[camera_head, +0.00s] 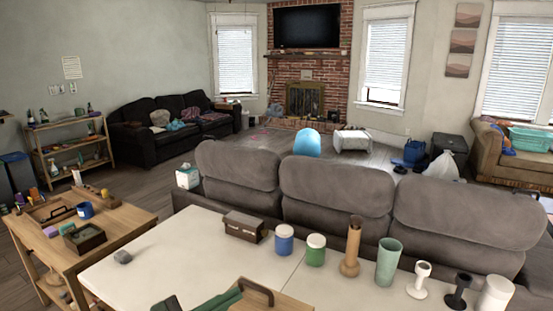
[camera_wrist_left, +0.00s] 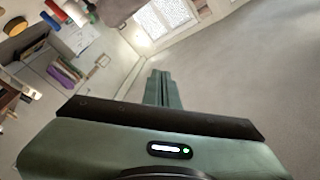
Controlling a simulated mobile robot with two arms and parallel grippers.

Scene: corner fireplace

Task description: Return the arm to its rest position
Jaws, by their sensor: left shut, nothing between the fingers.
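My left gripper (camera_head: 222,299) shows as a green shape at the bottom edge of the head view, partly cut off. It is low in front of the white table (camera_head: 165,250) or over its near edge; I cannot tell which. In the left wrist view its green fingers (camera_wrist_left: 163,88) are together with nothing between them. Beyond them is a tilted view of grey wall or floor and a bright window. My right gripper is in neither view.
A wooden tray with a dark handle (camera_head: 258,290) is close beside the left gripper. A brown box (camera_head: 243,226), jars, a wooden vase (camera_head: 351,248) and a green cup (camera_head: 388,262) line the table's far edge. A wooden side table (camera_head: 120,225) stands left; a grey sofa (camera_head: 330,188) stands behind.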

